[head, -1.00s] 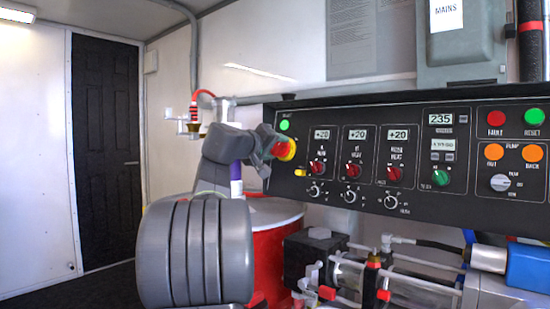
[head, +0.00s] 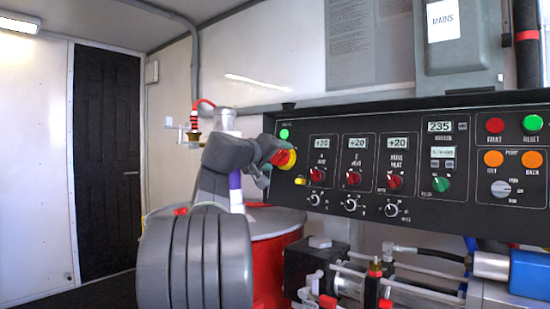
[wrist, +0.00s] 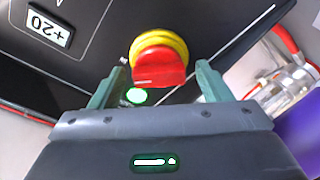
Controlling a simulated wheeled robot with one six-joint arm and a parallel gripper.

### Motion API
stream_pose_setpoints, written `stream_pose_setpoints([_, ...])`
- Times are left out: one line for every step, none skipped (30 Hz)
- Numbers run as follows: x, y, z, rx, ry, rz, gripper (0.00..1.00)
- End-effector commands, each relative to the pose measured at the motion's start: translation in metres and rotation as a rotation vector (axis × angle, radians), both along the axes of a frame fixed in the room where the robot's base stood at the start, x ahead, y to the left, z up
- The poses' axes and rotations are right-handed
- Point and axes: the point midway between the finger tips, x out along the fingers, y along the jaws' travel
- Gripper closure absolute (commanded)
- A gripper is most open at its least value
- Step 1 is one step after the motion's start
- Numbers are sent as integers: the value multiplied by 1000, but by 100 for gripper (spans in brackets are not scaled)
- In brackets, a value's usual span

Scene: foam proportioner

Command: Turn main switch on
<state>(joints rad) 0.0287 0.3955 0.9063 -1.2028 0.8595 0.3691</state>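The main switch is most likely the red knob on a yellow ring (head: 288,158) at the left end of the black control panel. In the wrist view the red knob (wrist: 160,66) sits centred ahead of my gripper (wrist: 158,78). The two green-grey fingers are spread, one on each side of the knob, with gaps between them and it. In the head view my gripper (head: 266,160) is right at the knob and partly covers it. Whether a finger touches the knob cannot be told.
A lit green lamp (head: 284,134) is just above the knob, and a yellow button (head: 300,181) is below it. The black panel (head: 400,215) carries several dials and displays. A red drum (head: 275,235) stands below. A grey box marked MAINS (head: 459,50) hangs above the panel.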

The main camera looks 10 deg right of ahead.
Motion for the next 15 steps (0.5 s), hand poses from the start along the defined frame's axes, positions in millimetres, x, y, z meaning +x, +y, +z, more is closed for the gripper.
stream_pose_setpoints([0,0,0,0,-1,1,29])
stream_pose_setpoints([0,0,1,0,-1,1,29])
stream_pose_setpoints([0,0,1,0,-1,1,29])
stream_pose_setpoints([-1,1,1,-1,-1,1,29])
stream_pose_setpoints([-2,2,1,-1,-1,1,29])
stream_pose_setpoints([-4,5,2,-1,-2,2,29])
stream_pose_setpoints([-6,7,2,0,-2,3,29])
stream_pose_setpoints([-8,10,2,-1,-1,3,29])
stream_pose_setpoints([-13,14,3,-1,-2,3,29])
stream_pose_setpoints([-17,18,4,-2,-3,3,29])
stream_pose_setpoints([-21,23,4,-2,-1,4,29])
stream_pose_setpoints([-27,29,6,-1,-2,5,29])
stream_pose_setpoints([-32,35,6,-1,-2,5,29])
stream_pose_setpoints([-37,40,7,-1,-2,5,29])
stream_pose_setpoints([-44,47,8,-2,-1,5,29])
